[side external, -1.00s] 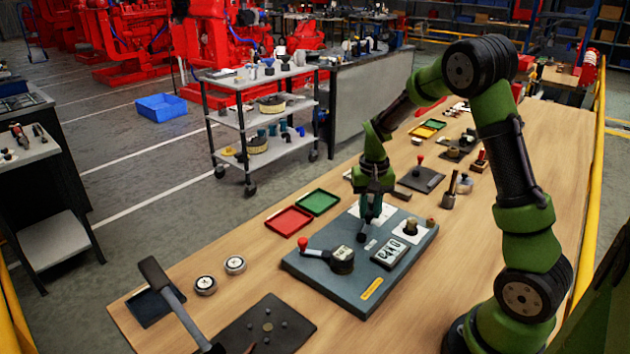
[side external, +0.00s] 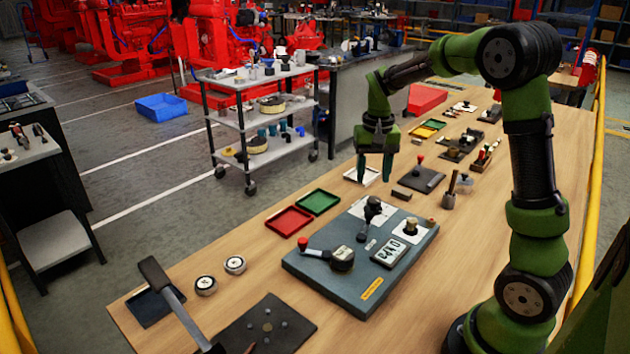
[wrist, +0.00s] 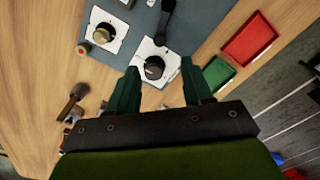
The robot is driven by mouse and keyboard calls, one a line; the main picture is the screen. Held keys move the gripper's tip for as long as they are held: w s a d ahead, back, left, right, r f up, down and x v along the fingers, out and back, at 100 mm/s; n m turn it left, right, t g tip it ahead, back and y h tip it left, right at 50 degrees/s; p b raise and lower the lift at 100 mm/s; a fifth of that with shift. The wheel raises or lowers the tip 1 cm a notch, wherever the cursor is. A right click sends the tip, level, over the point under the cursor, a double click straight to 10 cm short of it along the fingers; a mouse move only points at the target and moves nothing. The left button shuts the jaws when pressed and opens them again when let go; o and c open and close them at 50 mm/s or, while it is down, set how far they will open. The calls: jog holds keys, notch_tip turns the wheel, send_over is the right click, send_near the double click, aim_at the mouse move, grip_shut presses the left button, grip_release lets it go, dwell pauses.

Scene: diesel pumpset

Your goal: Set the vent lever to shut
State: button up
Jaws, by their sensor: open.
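A grey panel (side external: 335,284) lies on the wooden bench. Towards its far side, a black lever (side external: 372,210) stands on a white plate, its arm pointing towards the panel's near side. In the wrist view this lever (wrist: 154,68) shows its round hub, with the arm running up the picture. A second lever with a red knob (side external: 303,243) sits at the near left of the panel; I cannot read which is the vent lever. My gripper (side external: 375,178) is open and empty, above and beyond the panel, apart from the levers. Its fingers (wrist: 158,82) point down towards the panel.
A round knob (side external: 410,227) and a counter plate (side external: 389,252) are also on the panel. A red tray (side external: 289,221) and a green tray (side external: 319,202) lie left of it. A base with a red-knobbed stick (side external: 420,160) stands beyond. Bare bench lies to the right.

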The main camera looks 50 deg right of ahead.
notch_tip(320, 180, up, 7)
jog(key=shift+f, duration=0.15)
jog(key=shift+w, duration=0.1)
jog(key=s+a+n+t+y, duration=0.1)
jog(key=s+a+n+t, duration=0.1)
jog(key=s+a, duration=0.4)
jog(key=s+a+r+n+t+y, duration=0.1)
jog(key=s+a+n+t, duration=0.2)
jog(key=a, duration=1)
jog(key=s+t, duration=0.2)
jog(key=s, duration=0.2)
jog(key=shift+s+r, duration=0.2)
jog(key=shift+r, duration=0.05)
